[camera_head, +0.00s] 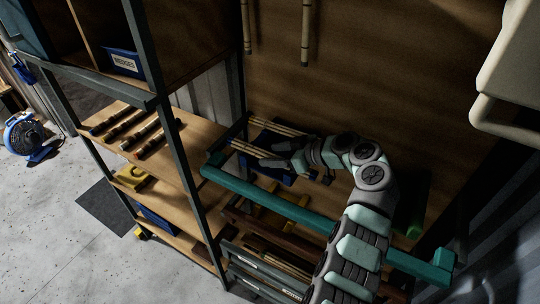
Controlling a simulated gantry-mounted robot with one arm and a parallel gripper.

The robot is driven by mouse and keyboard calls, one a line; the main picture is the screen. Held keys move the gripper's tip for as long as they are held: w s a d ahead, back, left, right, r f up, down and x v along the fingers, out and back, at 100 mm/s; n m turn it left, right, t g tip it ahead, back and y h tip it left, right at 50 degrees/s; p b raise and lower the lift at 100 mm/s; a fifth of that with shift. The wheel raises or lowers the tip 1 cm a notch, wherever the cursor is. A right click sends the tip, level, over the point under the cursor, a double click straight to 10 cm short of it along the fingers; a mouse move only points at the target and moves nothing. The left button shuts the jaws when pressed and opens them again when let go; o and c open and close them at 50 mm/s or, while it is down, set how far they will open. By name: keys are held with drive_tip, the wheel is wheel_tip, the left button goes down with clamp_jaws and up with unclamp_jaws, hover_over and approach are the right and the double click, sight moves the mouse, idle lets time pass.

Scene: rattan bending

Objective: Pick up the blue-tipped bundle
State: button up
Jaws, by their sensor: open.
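My gripper (272,156) reaches left from my arm over the bench area behind the teal rail and is open. Pale rattan rods lie right by it: one group (252,150) ends close to the fingers, and another group (280,128) lies just behind. A dark blue tray or block (268,169) shows under and around them. I cannot make out a blue tip on either group, so which one is the blue-tipped bundle is unclear. Whether the fingers straddle or touch any rod is too small to tell.
A teal rail (290,204) crosses in front of the bench. At left stands a metal-framed shelf (178,150) with several dark-banded rods (152,136), a blue "WEDGES" bin (124,63) and a yellow item (134,178). A blue fan (27,135) stands on open floor.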

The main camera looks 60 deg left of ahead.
sight(274, 156)
clamp_jaws()
idle(0.4)
drive_tip(key=shift+r, duration=0.15)
wheel_tip(274, 156, up, 20)
drive_tip(key=b, duration=0.4)
